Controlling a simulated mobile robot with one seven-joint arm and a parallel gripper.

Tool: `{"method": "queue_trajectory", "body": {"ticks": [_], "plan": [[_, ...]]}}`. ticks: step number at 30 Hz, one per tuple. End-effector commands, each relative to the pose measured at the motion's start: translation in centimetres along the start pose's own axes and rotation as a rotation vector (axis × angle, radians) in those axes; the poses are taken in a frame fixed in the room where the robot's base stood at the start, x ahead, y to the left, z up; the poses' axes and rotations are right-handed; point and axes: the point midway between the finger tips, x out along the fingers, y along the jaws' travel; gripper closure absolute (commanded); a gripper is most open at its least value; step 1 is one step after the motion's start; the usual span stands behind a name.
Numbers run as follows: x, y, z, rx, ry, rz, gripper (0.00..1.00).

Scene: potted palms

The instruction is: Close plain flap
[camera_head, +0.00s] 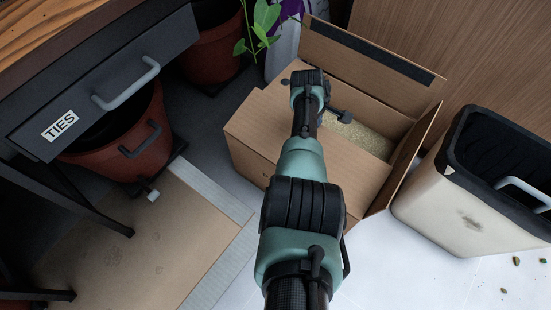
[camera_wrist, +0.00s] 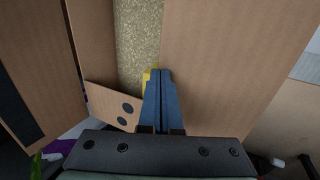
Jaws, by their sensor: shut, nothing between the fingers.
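The open cardboard box (camera_head: 240,154) stands on the floor beyond my arm, with pale grainy contents (camera_head: 358,137) showing in a strip. A broad plain flap (camera_head: 350,181) lies on the near side of that strip, partly behind my arm; it fills the right of the wrist view (camera_wrist: 225,60). Its exact tilt is unclear. The far flap (camera_head: 365,65) has a black strip and stands open. My gripper (camera_wrist: 160,73) is shut and empty, over the box beside the plain flap's edge; I cannot tell whether it touches. Its fingertips are hard to make out in the head view.
A narrow side flap (camera_head: 407,160) stands up at the box's right; a small flap with two dark spots (camera_wrist: 112,106) shows in the wrist view. A cream bin (camera_head: 430,210) is close on the right. A drawer labelled TIES (camera_head: 100,110) and red pots (camera_head: 215,55) are left.

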Motion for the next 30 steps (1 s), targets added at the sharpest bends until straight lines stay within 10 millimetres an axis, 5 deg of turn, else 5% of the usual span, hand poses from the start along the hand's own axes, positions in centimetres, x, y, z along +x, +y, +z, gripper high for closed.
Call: {"method": "queue_trajectory", "body": {"ticks": [12,30], "plan": [[3.7,-0.1,0.1,0.002,-0.001,0.002,1.0],[4.6,-0.3,0.0,0.001,0.0,0.0,1.0]]}}
